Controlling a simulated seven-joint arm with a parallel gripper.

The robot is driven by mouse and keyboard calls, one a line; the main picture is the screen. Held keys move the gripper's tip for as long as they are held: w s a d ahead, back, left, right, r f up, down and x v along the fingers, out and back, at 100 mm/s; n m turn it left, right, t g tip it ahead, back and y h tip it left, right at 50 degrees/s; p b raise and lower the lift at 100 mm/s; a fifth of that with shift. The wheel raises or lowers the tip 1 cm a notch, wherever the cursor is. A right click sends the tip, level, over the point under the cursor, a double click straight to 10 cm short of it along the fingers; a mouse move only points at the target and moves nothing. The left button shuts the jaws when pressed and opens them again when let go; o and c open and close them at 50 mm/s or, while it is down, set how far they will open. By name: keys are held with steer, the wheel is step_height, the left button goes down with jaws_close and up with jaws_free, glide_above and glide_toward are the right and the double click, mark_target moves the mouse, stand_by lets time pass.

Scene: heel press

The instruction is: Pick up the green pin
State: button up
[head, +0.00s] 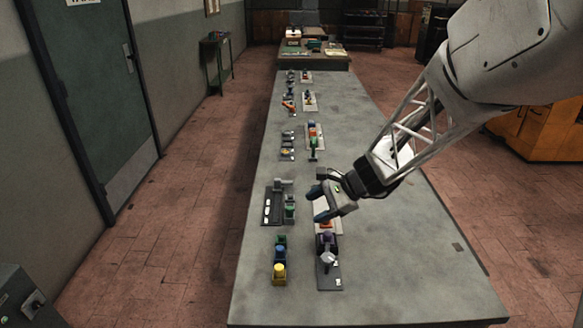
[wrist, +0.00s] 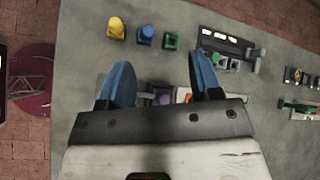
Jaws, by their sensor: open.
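A green pin (head: 281,239) stands in a row with a blue and a yellow one at the front left of the long table. In the wrist view a green pin (wrist: 170,41) shows at the end of that row, beyond my fingertips and apart from them. My gripper (head: 317,203) is open above the right-hand row of fixtures, to the right of and beyond the green pin. In the wrist view its two blue fingers (wrist: 162,66) are spread with nothing held between them. Other green parts stand elsewhere, so which one the task names is not certain.
The blue pin (head: 280,253) and yellow pin (head: 279,271) stand close to the green one. A dark plate with a grey clamp (head: 330,262) lies to its right. A black tray (head: 268,212) lies behind it. The table's right side (head: 410,270) is mostly clear.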

steer(key=w+a+f+m+t+y, duration=0.1)
steer(key=w+f+m+y, duration=0.1)
steer(key=w+f+m, duration=0.35)
steer(key=m+t, duration=0.3)
steer(key=m, duration=0.1)
glide_toward(292, 208)
steer(key=shift+w+a+f+y, duration=0.2)
steer(key=shift+w+a+f, duration=0.05)
steer(key=shift+a+f, duration=0.3)
steer(key=shift+w+a+f+y, duration=0.25)
steer(key=shift+a+f, duration=0.2)
steer(key=shift+a, duration=0.2)
steer(key=shift+a, duration=0.1)
steer(key=shift+x, duration=1.2)
steer(key=shift+x, duration=2.6)
